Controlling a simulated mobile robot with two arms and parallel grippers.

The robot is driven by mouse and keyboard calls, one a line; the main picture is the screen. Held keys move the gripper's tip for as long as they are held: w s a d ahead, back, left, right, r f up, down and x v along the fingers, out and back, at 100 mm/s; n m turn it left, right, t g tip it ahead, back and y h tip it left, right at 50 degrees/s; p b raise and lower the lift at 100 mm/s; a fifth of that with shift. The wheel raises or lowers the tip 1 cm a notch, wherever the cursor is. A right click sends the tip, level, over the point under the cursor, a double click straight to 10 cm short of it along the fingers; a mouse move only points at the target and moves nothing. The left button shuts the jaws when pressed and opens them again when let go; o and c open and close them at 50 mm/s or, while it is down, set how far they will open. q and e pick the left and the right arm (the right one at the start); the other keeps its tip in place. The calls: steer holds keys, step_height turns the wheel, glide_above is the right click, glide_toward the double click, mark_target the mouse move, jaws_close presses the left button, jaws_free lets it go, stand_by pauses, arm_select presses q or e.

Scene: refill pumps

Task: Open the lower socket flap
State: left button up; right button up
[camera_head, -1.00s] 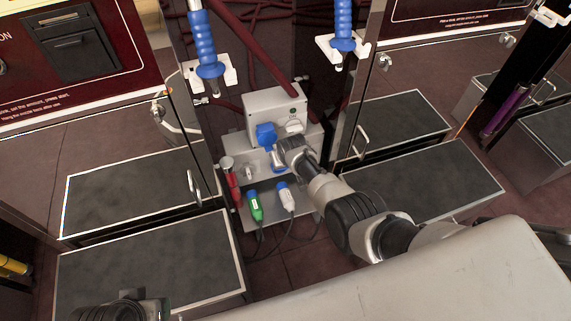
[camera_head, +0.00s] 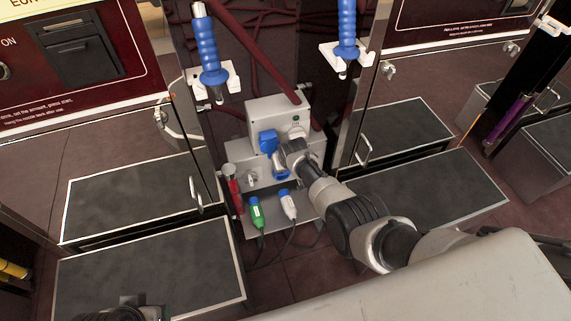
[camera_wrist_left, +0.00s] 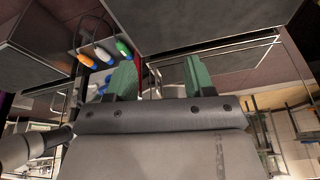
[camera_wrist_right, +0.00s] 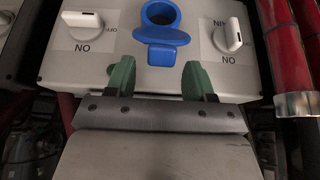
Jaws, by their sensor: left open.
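The lower socket is a blue ring (camera_wrist_right: 159,13) with a dark opening, between two white knobs on a light grey panel. Its blue flap (camera_wrist_right: 162,34) stands out from the ring towards my wrist camera, so the socket shows open. In the head view, blue of this socket (camera_head: 282,173) shows beside my right gripper (camera_head: 288,158). My right gripper, also in the right wrist view (camera_wrist_right: 157,80), has its fingers apart and empty, close to the flap.
An upper blue socket (camera_head: 268,141) sits on the box above. A green plug (camera_head: 256,212) and a white-and-blue plug (camera_head: 289,205) lie on a tray below. A red cylinder (camera_head: 233,185) stands left of the panel. Dark-topped steps (camera_head: 150,265) flank the recess.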

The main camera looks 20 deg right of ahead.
mark_target(287, 172)
steer(key=shift+s, duration=0.15)
steer(key=shift+s+r+p, duration=0.2)
steer(key=shift+r+p, duration=0.3)
steer(key=shift+p, duration=0.15)
steer(key=shift+p+v, duration=1)
steer(key=shift+v, duration=0.1)
arm_select(q)
step_height(287, 172, down, 18)
steer(key=s+g+p, duration=0.1)
steer(key=p, duration=0.3)
steer(key=shift+p, duration=0.35)
arm_select(e)
steer(key=v, duration=0.7)
steer(key=shift+r, duration=0.2)
